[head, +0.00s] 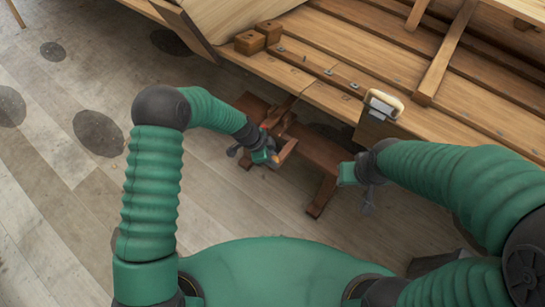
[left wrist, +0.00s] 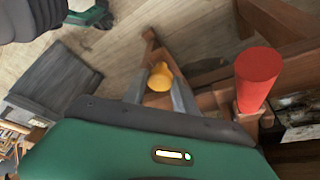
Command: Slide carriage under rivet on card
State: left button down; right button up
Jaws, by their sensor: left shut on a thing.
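In the head view my left gripper (head: 272,157) is at the wooden carriage (head: 287,128), beside the low red-brown rail (head: 322,152) under the hull edge. In the left wrist view its two grey fingers (left wrist: 160,92) are shut on a yellow knob (left wrist: 160,76). A red cylinder (left wrist: 257,79) stands upright to the right of the fingers. Several small grey rivets (head: 329,71) run along the hull plank above the rail. A pale, wood-framed block (head: 383,104) at the plank's edge may be the card; its face is unreadable. My right gripper (head: 354,173) is right of the rail's leg; its fingers are unclear.
The clinker hull (head: 330,45) fills the top right, with ribs across it. The plank floor (head: 60,150) is open at left. A dark grey box (left wrist: 52,82) shows in the left wrist view.

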pick_arm(q)
jog(key=shift+w+d, duration=0.1)
jog(key=shift+w, duration=0.05)
dwell(0.3)
jog(key=w+a+b, duration=0.2)
jog(key=w+a, duration=0.4)
jog(key=a, duration=0.2)
jog(key=shift+r, duration=0.1)
jog(key=c, duration=1)
grip_release()
jog(key=shift+s, duration=0.1)
jog(key=p+v, duration=0.3)
jog(key=v, duration=1.3)
jog(key=shift+a+r, duration=0.25)
